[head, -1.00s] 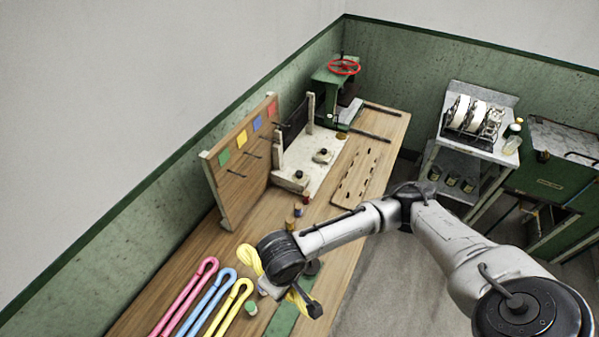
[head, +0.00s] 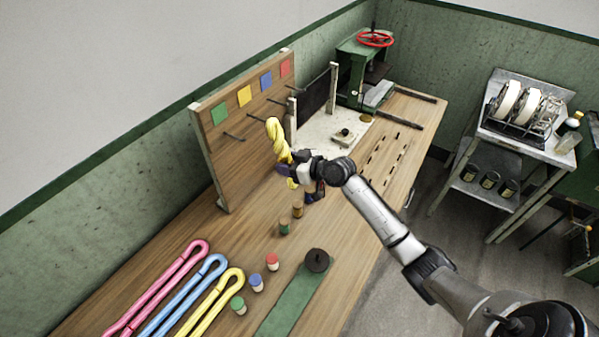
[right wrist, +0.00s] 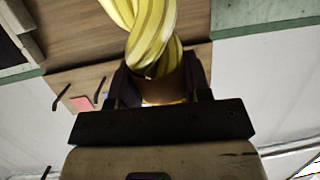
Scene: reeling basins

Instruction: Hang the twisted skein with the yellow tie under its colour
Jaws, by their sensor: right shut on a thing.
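My right gripper (head: 294,172) is shut on a yellow twisted skein (head: 276,138) and holds it upright above the bench, in front of the peg board (head: 222,170). The skein's looped end points up; its tie cannot be made out. In the right wrist view the skein (right wrist: 152,35) stands out between the fingers (right wrist: 160,85). The board carries a green square (head: 219,110), a yellow square (head: 244,95), a blue square (head: 266,81) and a red square (head: 285,68), with pegs below. The peg under yellow (head: 256,118) is bare, left of the skein's top. My left gripper is out of view.
Untwisted pink (head: 160,283), blue (head: 190,290) and yellow (head: 218,298) skeins lie at the bench's near left. Several small coloured-top spools, one green (head: 238,306), stand by a green strip (head: 292,300). A dark panel (head: 317,95) and green press (head: 355,65) stand beyond the board.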

